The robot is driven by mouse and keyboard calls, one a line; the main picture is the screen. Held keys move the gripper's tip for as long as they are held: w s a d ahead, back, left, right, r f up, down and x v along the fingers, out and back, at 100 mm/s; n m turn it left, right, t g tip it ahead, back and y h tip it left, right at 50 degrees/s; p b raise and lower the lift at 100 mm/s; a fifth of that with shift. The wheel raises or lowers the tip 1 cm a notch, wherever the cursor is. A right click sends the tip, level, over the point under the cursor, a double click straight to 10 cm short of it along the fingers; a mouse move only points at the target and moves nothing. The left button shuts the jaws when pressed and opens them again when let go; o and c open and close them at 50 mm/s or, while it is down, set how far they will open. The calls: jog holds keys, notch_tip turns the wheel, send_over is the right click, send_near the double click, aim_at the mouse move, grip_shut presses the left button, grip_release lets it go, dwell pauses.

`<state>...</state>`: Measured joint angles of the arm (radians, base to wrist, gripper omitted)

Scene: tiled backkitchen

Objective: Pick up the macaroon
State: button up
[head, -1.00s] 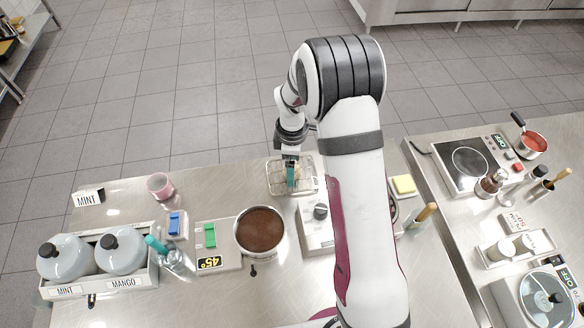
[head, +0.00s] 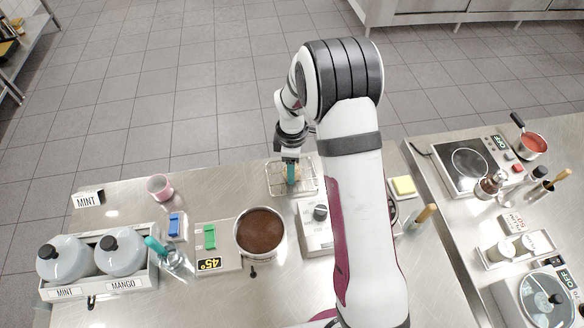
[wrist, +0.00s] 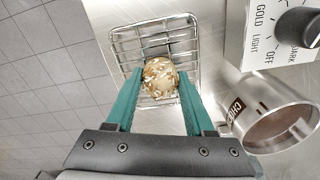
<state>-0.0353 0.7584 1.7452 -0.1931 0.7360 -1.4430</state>
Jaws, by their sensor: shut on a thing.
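The macaroon (wrist: 160,78) is a round, golden-brown ball with pale flakes on it, seen in the wrist view between my fingertips. My gripper (wrist: 157,85) has green fingers and is shut on the macaroon, one finger on each side. A wire rack (wrist: 125,42) lies under and around it on the steel counter. In the head view my gripper (head: 291,172) points down over the wire rack (head: 307,189), and the macaroon is mostly hidden behind the fingers. I cannot tell whether the macaroon still touches the rack.
A pot of brown liquid (head: 260,232) stands nearer, to the left. A pink cup (head: 159,187) is further left. The counter (head: 215,185) between cup and rack is clear.

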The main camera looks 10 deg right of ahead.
jog(key=r, duration=0.3)
jog(key=d+r, duration=0.1)
jog(key=shift+s+r, duration=0.2)
jog(key=shift+r, duration=0.15)
jog(key=s+d+r, duration=0.5)
jog(key=d+r, duration=0.1)
jog(key=d, duration=0.3)
jog(key=s+a+n, duration=0.5)
jog(key=a+n, duration=0.1)
jog(key=a, duration=0.4)
jog(key=s+a+n, duration=0.5)
jog(key=a+n, duration=0.1)
jog(key=a, duration=0.4)
jog(key=shift+f, duration=3.9)
notch_tip(320, 180, up, 6)
